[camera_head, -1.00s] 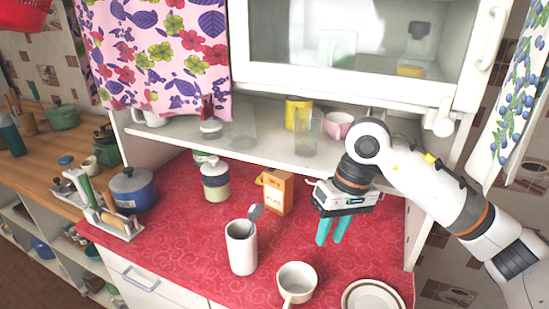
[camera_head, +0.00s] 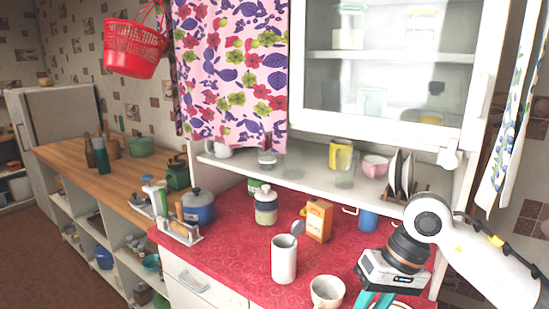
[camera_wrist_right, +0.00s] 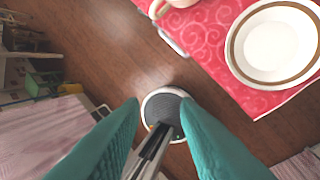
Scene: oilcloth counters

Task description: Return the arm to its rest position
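My right arm (camera_head: 475,255) comes in from the right in the head view, bent at its elbow in front of the red counter's right end. My right gripper (camera_head: 374,303) points down at the bottom edge, and its teal fingertips are cut off there. In the right wrist view the gripper (camera_wrist_right: 158,108) is open, with a clear gap between its fingers and nothing held. It hangs over the brown floor (camera_wrist_right: 105,65), off the counter's edge. My left arm and gripper are out of view.
The red counter (camera_head: 235,255) holds a white canister (camera_head: 284,260), a white pot (camera_head: 326,291), an orange box (camera_head: 319,220) and a blue mug (camera_head: 368,219). A white plate with a brown rim (camera_wrist_right: 272,45) lies near the counter edge. A shelf (camera_head: 300,177) overhangs the counter.

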